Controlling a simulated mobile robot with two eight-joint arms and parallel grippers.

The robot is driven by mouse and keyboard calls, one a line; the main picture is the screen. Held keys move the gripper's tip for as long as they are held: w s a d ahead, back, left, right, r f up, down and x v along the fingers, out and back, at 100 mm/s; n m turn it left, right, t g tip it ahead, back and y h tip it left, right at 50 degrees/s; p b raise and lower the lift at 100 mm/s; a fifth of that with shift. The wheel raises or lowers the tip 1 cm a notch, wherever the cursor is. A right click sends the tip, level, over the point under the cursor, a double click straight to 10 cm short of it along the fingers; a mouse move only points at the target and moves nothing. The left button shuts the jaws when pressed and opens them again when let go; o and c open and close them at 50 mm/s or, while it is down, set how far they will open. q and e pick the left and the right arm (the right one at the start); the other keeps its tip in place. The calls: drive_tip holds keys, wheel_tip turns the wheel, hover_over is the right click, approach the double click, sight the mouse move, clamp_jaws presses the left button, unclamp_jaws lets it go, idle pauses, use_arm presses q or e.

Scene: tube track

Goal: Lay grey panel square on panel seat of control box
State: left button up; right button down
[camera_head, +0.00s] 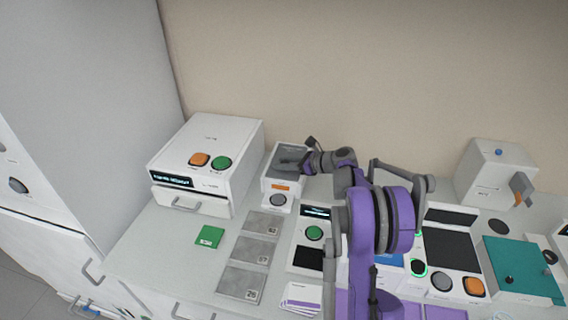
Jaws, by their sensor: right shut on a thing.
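My right gripper (305,162) reaches left, over the top of a small white box, and is shut on a dark grey flat piece (290,152), which looks like the grey panel. The white box (268,186), which looks like the control box, has an orange label and a dark round knob on its front. The grey piece is over the box's top. I cannot tell whether it touches the seat or lies square, as the gripper covers part of it. My left gripper is not in view.
A larger white machine (228,140) with orange and green buttons stands left of the box. Grey numbered plates (254,251) and a green card (209,237) lie in front. My right arm hides the middle. A teal board (520,268) and another white box (488,170) are at right.

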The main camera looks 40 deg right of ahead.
drive_tip(key=shift+f, duration=0.1)
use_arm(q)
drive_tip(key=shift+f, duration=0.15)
use_arm(e)
drive_tip(key=c, duration=0.5)
unclamp_jaws()
drive_tip(key=shift+r, duration=0.2)
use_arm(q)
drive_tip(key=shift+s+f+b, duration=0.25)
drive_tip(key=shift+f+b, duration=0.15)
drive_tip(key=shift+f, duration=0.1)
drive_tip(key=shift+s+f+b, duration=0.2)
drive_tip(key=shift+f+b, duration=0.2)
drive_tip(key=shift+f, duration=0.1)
use_arm(e)
drive_tip(key=shift+v, duration=6.05)
drive_tip(key=shift+f, duration=0.2)
